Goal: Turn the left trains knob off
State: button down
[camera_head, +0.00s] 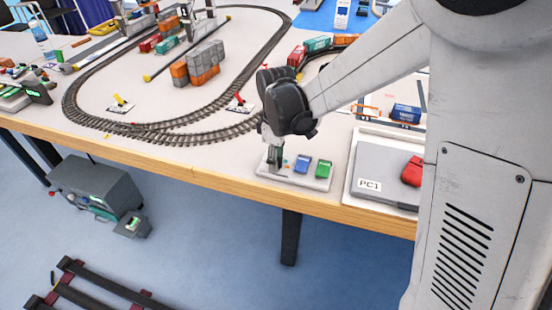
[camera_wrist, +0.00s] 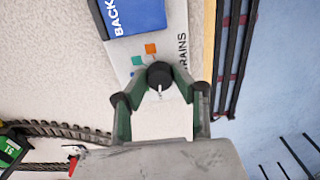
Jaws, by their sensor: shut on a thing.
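The trains control panel (camera_head: 317,182) is a white plate near the table's front edge. It also shows in the wrist view (camera_wrist: 180,20), with part of the word TRAINS and small orange and teal squares beside the knob. The knob (camera_wrist: 159,75) is black with a white pointer line, which points toward the bottom of the wrist view. My gripper (camera_wrist: 160,72) is shut on the knob, with one green finger on each side. In the head view my gripper (camera_head: 275,163) is over the panel's left end and hides the knob.
A blue button (camera_head: 302,164) marked BACK and a green button (camera_head: 324,168) sit right of my gripper. A grey PC1 box (camera_head: 382,170) with a red control stands further right. Railway track (camera_head: 190,133) curves behind. The table's wooden edge (camera_head: 200,175) is close in front.

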jog(key=c, duration=1.4)
grip_release()
notch_tip(320, 180, up, 12)
jog(key=shift+r, duration=0.1)
jog(key=s+d+r+m+t+p, duration=0.1)
jog(key=s+d+r+m+t, duration=0.1)
jog(key=s+d+m, duration=0.2)
jog(key=s+d+r+m+t+p, duration=0.1)
jog(key=s+d+r+m+t, duration=0.1)
jog(key=s+d+m, duration=0.3)
jog(key=s+d+r+m+t, duration=0.2)
jog(key=s+d, duration=0.5)
jog(key=s, duration=0.4)
jog(key=shift+s+d+r+m+t+p, duration=0.1)
jog(key=shift+r+m+t+p, duration=0.15)
jog(key=shift+m, duration=0.45)
jog(key=shift+d+m+t+p, duration=0.15)
jog(key=shift+m+t, duration=0.2)
jog(key=shift+m, duration=0.35)
